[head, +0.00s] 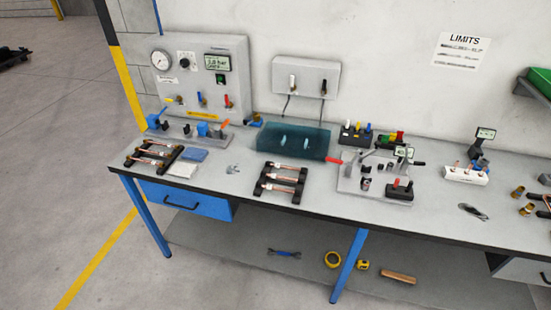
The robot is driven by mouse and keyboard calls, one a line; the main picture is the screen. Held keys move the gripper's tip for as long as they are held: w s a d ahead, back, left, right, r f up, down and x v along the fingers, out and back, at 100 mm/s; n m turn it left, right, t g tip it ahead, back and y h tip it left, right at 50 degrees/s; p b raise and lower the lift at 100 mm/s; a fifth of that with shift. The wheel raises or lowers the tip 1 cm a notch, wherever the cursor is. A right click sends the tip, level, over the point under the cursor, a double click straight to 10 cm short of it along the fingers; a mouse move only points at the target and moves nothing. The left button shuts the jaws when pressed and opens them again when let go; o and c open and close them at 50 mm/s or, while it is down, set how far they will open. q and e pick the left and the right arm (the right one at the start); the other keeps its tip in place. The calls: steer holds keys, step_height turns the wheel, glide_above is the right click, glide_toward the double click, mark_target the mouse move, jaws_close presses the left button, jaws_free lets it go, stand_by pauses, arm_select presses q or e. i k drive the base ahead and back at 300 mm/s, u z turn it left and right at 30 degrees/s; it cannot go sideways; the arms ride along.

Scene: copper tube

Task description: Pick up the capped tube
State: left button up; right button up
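Several copper tubes (281,179) lie across a black rack (297,194) at the front middle of the workbench. More copper tubes (154,152) lie on a second black rack (133,161) at the bench's left end. The tubes show pale or white parts near some ends, but they are too small for me to tell which tube is capped. Both racks rest on the bench top. Neither of my grippers shows in the head view.
The grey bench (330,205) stands against a wall. A gauge panel (200,75) stands at the back left, a teal translucent box (292,140) behind the middle rack, and a grey fixture plate (376,183) right of it.

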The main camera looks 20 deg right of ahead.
mark_target(267, 164)
steer(key=z, duration=0.4)
steer(key=i, duration=0.65)
steer(key=z, duration=0.6)
